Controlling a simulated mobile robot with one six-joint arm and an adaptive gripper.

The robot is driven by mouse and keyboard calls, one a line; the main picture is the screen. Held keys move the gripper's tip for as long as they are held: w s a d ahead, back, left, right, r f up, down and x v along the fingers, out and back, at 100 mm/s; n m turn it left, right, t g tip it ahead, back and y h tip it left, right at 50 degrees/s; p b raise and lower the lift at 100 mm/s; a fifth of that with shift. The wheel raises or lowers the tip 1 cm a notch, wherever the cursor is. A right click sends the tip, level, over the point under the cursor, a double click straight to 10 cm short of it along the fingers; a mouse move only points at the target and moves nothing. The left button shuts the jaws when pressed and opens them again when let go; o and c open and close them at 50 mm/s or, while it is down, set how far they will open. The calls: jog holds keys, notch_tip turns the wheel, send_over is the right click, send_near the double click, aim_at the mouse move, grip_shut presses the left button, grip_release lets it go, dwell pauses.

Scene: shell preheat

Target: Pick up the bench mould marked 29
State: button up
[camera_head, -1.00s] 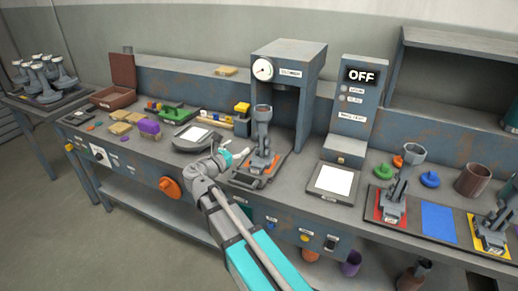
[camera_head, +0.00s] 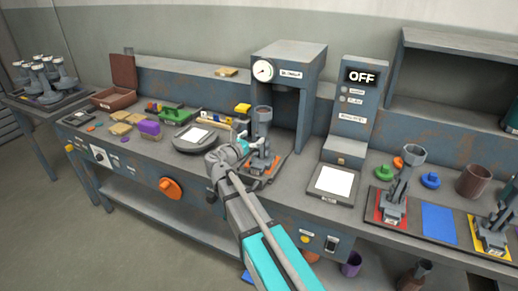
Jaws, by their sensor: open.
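Bench moulds stand in several places: one on an orange plate (camera_head: 262,160) before the press, one on a red pad (camera_head: 393,208) and one on a yellow pad (camera_head: 491,238) at the right. A number 29 cannot be read on any of them. My gripper (camera_head: 245,147) is open, just left of the mould on the orange plate, at about its middle height. The arm hides part of that plate's front. I cannot tell whether the fingers touch the mould or reach around it.
The press (camera_head: 287,75) rises behind the orange plate's mould. The control box reading OFF (camera_head: 357,110) and a scale with a white plate (camera_head: 333,180) stand right. The blue pad (camera_head: 438,222) is bare. More moulds (camera_head: 45,80) stand on the far left table.

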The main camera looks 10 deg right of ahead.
aim_at(260, 132)
jog(key=shift+w+d, duration=0.1)
jog(key=shift+w, duration=0.05)
jog(key=shift+x, duration=2.6)
jog(key=shift+d+r, duration=0.1)
grip_shut()
